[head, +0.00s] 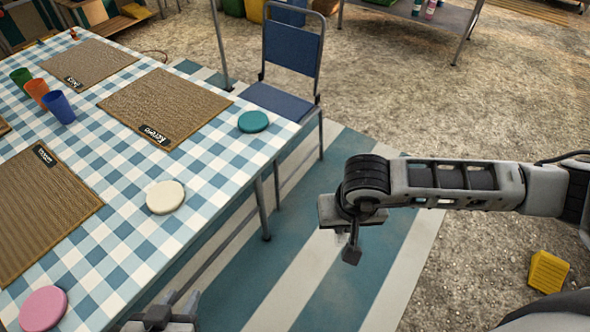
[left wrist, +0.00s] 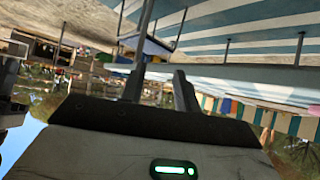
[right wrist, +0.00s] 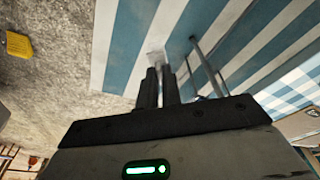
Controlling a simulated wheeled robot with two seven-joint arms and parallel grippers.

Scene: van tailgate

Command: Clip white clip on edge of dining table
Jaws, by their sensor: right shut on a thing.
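The dining table (head: 118,232) fills the left of the head view, under a blue-and-white checked cloth. Its near right edge runs from the back middle to the lower left. My right gripper (head: 352,252) is to the right of this edge, apart from it, over the striped mat. In the right wrist view its fingers (right wrist: 160,80) are close together on a small pale thing, apparently the white clip (right wrist: 154,57), mostly hidden by the fingers. My left gripper (head: 180,302) is at the bottom of the head view beside the table edge. Its fingers (left wrist: 163,80) are apart and empty.
Brown placemats (head: 165,105), cups (head: 60,108) and a pink disc (head: 43,308), a cream disc (head: 165,197) and a teal disc (head: 253,122) lie on the table. A blue chair (head: 292,45) stands at its far right side. A yellow object (head: 547,272) lies on the ground.

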